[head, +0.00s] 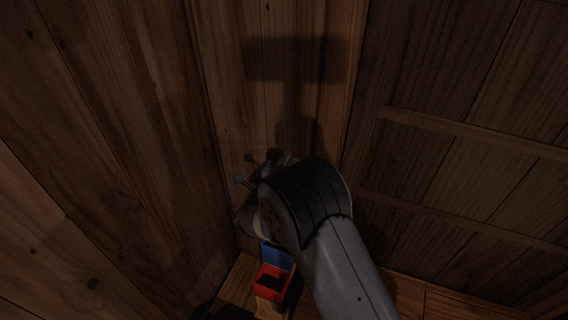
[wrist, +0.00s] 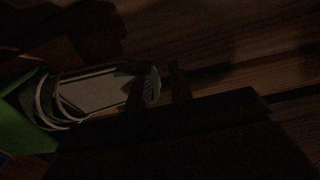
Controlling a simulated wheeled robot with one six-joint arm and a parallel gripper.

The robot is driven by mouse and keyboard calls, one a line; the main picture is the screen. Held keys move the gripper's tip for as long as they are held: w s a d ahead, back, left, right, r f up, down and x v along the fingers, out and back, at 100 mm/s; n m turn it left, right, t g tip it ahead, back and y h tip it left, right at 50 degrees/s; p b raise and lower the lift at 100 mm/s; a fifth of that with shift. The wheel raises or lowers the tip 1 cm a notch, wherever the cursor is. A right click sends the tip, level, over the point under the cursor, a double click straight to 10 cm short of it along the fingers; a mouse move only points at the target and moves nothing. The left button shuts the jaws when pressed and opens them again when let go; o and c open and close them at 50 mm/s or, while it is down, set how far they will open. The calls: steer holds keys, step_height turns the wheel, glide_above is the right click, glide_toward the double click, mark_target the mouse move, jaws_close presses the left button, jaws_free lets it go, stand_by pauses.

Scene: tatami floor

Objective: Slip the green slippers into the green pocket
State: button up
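The light is very dim. In the wrist view a pale grey-green slipper-like thing (wrist: 95,92) with curved light bands lies left of centre; I cannot tell if it is one slipper or a pair. A bright green surface (wrist: 22,125), perhaps the green pocket, shows at the left edge, close to the banded end. Dark shapes, probably my gripper (wrist: 165,88), lie at the right end of the pale thing; I cannot tell whether they hold it. In the head view my arm hides most of my gripper and any green pocket or slippers.
In the head view a red open-topped pocket (head: 271,282) and a blue one (head: 276,254) stand in line below my wrist. Small dark pegs or hooks (head: 245,180) show left of my wrist. Wooden walls (head: 130,150) close in on the left and behind.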

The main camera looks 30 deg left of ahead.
steer(key=shift+o, duration=1)
steer(key=s+d+b, duration=0.1)
steer(key=s, duration=0.9)
steer(key=shift+s, duration=0.35)
steer(key=shift+d, duration=0.1)
steer(key=w+a+r+p, duration=0.1)
steer(key=w+r+p, duration=0.1)
steer(key=w, duration=0.8)
steer(key=shift+w, duration=0.4)
